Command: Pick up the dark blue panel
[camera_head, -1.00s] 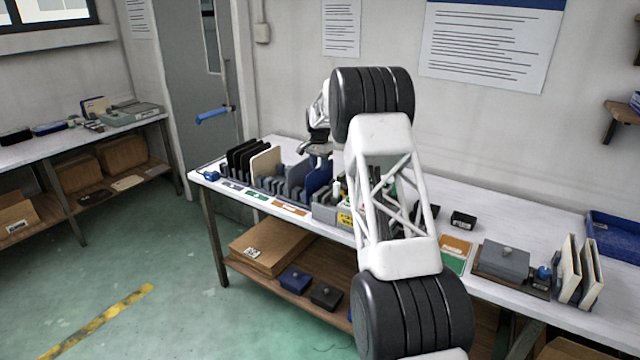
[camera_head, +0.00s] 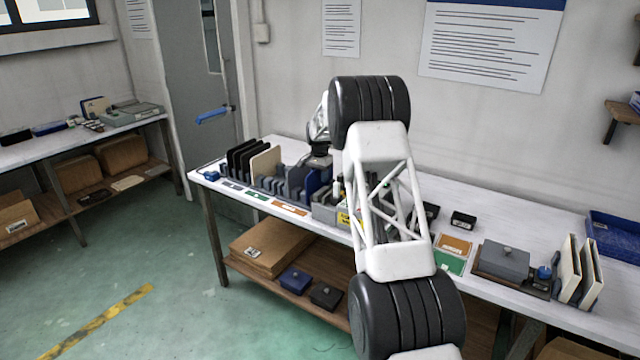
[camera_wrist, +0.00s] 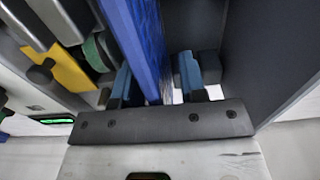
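The dark blue panel (camera_head: 312,184) stands upright in the grey slotted rack (camera_head: 268,184) on the bench, at the rack's right end. In the wrist view the blue panel (camera_wrist: 138,38) runs between the two blue-grey fingers of my gripper (camera_wrist: 157,84). My gripper is open around it. The panel lies close to the left finger, and a gap shows on the right finger's side. In the head view my gripper (camera_head: 319,163) is low over the panel, and its fingertips are hard to make out.
Black panels (camera_head: 240,157) and a cream panel (camera_head: 265,162) stand further left in the rack. A grey bin with a yellow label (camera_head: 345,218) is just right of the panel. A grey panel (camera_wrist: 265,50) stands right of the fingers in the wrist view.

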